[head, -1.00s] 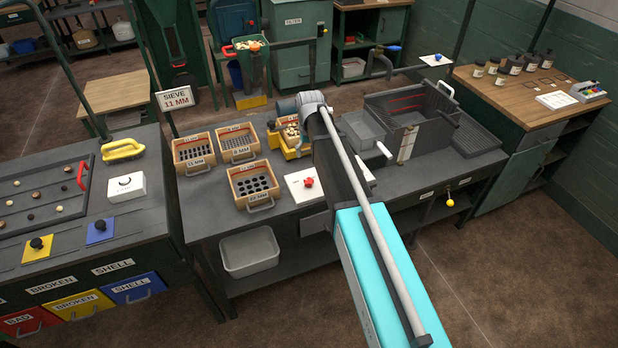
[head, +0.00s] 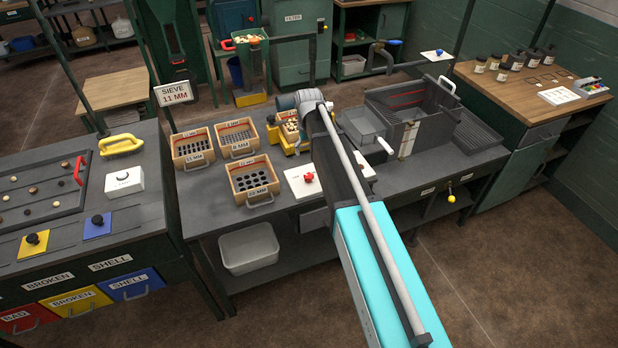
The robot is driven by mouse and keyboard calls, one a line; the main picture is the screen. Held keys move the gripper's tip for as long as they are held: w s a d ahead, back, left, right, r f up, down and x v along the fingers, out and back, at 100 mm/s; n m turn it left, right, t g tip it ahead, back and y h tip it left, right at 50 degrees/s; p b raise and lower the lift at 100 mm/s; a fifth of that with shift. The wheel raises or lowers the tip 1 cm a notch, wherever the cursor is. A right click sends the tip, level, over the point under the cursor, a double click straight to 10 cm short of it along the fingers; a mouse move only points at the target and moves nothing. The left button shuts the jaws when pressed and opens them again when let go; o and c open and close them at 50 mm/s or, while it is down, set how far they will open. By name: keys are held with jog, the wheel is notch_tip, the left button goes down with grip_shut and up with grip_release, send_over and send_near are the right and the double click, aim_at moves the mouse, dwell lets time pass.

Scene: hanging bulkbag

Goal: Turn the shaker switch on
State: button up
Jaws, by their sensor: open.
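A white plate with a red knob (head: 308,178) lies on the dark middle bench, just left of my arm; it may be the shaker switch, but I read no label on it. A yellow device with a wooden sieve tray of nuts (head: 289,130) stands behind it, partly covered by my arm, and may be the shaker. My wrist is above and beside this device. My gripper's fingers are hidden behind my own arm, so I cannot see them or what they touch.
Wooden sieve boxes (head: 254,180) stand left of the red knob. A grey bin with a lever (head: 385,146) stands right of my arm. Brown floor in front is clear.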

aim_at(309, 176)
jog(key=shift+f+b, duration=5.55)
jog(key=shift+f, duration=0.3)
jog(key=c, duration=1.1)
jog(key=shift+c, duration=0.2)
